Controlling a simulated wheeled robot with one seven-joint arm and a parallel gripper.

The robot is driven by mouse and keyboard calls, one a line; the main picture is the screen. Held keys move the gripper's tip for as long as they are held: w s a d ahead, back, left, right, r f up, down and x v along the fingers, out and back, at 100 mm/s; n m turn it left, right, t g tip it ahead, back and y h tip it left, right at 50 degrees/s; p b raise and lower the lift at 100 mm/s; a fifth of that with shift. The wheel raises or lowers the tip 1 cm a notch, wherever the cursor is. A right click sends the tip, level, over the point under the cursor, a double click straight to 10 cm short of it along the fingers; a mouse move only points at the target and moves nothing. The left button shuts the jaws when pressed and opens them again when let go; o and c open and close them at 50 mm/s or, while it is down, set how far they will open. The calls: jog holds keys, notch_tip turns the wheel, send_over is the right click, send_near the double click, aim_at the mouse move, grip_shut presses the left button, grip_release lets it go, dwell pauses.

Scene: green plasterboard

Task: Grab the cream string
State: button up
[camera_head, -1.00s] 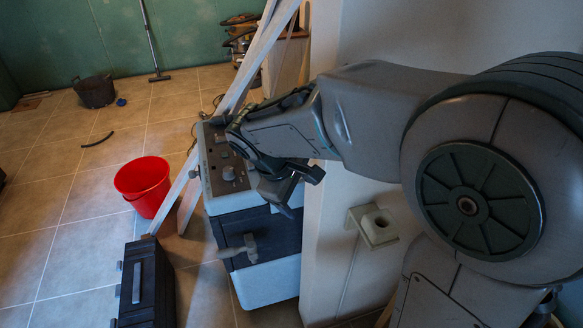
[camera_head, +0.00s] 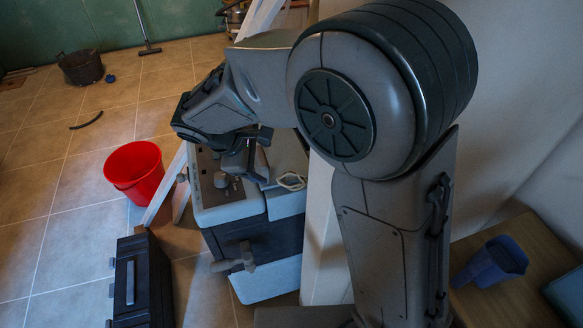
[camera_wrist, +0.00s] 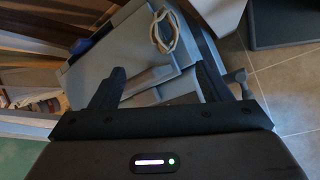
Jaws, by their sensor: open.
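The cream string (camera_head: 292,181) lies as a small loop on the light grey top of a machine or cabinet (camera_head: 231,209). In the wrist view the cream string (camera_wrist: 165,32) shows as a looped bundle on the grey surface, beyond my fingertips. My gripper (camera_head: 252,160) is over the cabinet top, to the left of the string. In the wrist view my gripper (camera_wrist: 165,80) has its two dark fingers wide apart with nothing between them but the grey surface behind. The string is apart from both fingers.
A red bucket (camera_head: 136,170) and a black toolbox (camera_head: 143,280) are on the tiled floor to the left. A pale wooden leg (camera_head: 167,187) leans beside the cabinet. A blue container (camera_head: 490,262) sits at lower right.

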aim_at(283, 178)
jog(key=p+x, duration=0.1)
jog(key=x, duration=0.7)
jog(key=shift+s+f, duration=0.1)
jog(key=shift+s, duration=0.05)
jog(key=shift+p+x, duration=0.75)
jog(key=shift+x, duration=1.85)
jog(key=shift+s+a+f, duration=0.1)
jog(key=shift+s+a, duration=0.05)
jog(key=shift+s, duration=0.05)
jog(key=shift+c, duration=0.3)
jog(key=c, duration=1)
